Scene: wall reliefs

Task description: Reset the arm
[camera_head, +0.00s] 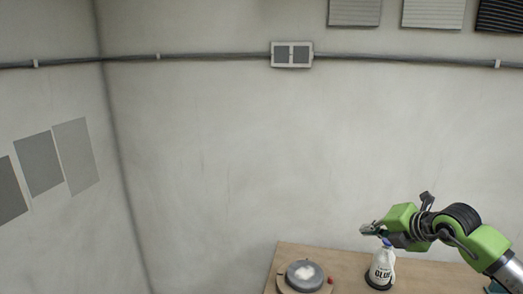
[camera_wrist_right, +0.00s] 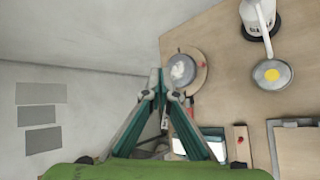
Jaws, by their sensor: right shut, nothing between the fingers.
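My right arm, green and black, reaches in from the right in the head view. Its right gripper (camera_head: 370,229) is above the table, pointing left, near the top of a white glue bottle (camera_head: 382,262). In the right wrist view the fingers of the right gripper (camera_wrist_right: 157,72) meet at their tips, with nothing between them. The glue bottle stands upright on the table; I cannot tell from the head view how far the gripper is from it. My left gripper is in neither view.
A wooden table (camera_head: 340,262) stands against the wall. A grey pan on a round wooden board (camera_head: 305,275) sits at its left end. The wrist view shows a small pan with an egg (camera_wrist_right: 271,74) and a wooden board (camera_wrist_right: 240,145).

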